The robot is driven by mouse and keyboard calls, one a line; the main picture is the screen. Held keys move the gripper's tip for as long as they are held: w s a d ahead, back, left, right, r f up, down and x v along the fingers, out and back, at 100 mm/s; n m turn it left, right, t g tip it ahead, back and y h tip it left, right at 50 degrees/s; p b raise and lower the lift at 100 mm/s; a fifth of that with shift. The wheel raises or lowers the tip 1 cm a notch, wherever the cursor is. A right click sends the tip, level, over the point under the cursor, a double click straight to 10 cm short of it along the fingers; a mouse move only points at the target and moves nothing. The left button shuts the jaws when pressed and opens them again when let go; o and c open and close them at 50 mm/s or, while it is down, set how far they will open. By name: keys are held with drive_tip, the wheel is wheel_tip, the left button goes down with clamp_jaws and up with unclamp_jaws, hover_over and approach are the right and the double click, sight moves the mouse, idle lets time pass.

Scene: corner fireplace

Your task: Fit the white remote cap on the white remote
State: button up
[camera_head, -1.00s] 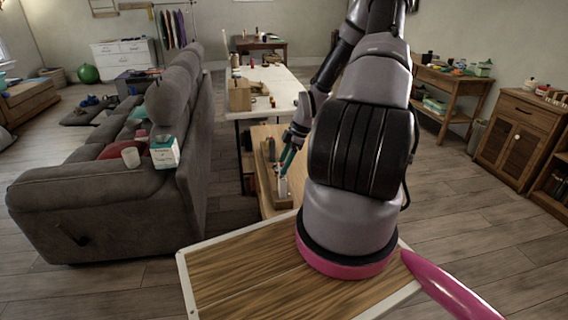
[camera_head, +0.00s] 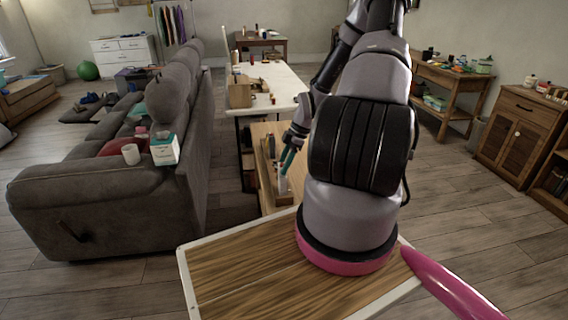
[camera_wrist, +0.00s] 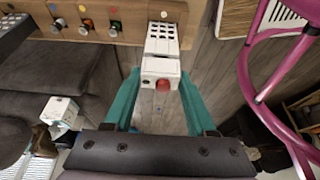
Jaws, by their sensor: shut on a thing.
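My gripper (camera_wrist: 161,76) has two teal fingers, closed on the sides of a small white block, which I take to be the white remote cap (camera_wrist: 150,65). A red round part shows at the cap's near end. The white remote (camera_wrist: 162,38), with rows of dark holes, extends from the wooden board directly beyond the cap, in line with it. The two look touching or nearly so; I cannot tell whether the cap is seated.
The wooden board (camera_wrist: 125,28) carries several coloured buttons and dark knobs left of the remote. A pink tubular frame (camera_wrist: 253,62) stands close on the right. A grey sofa (camera_head: 95,190) is left of the low wooden table (camera_head: 268,205); a white-topped table (camera_head: 282,80) stands behind.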

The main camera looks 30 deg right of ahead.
drive_tip(key=shift+f, duration=0.45)
drive_tip(key=o, duration=1.3)
drive_tip(key=shift+c, duration=0.2)
drive_tip(key=shift+r, duration=0.1)
drive_tip(key=s+r+m+h, duration=0.3)
drive_tip(key=r+m, duration=0.2)
drive_tip(key=r, duration=1.8)
drive_tip(key=s+a+r+m+t, duration=0.3)
drive_tip(key=s+a+r+m, duration=0.4)
drive_tip(key=r, duration=0.5)
drive_tip(key=s+a+r+m+t, duration=0.3)
drive_tip(key=s+a+r+m, duration=0.3)
drive_tip(key=s+r, duration=0.3)
wheel_tip(320, 180, up, 3)
drive_tip(key=shift+s+a+f+m+y, duration=0.15)
drive_tip(key=shift+s+a+m+y, duration=0.05)
drive_tip(key=shift+a+m+y, duration=0.25)
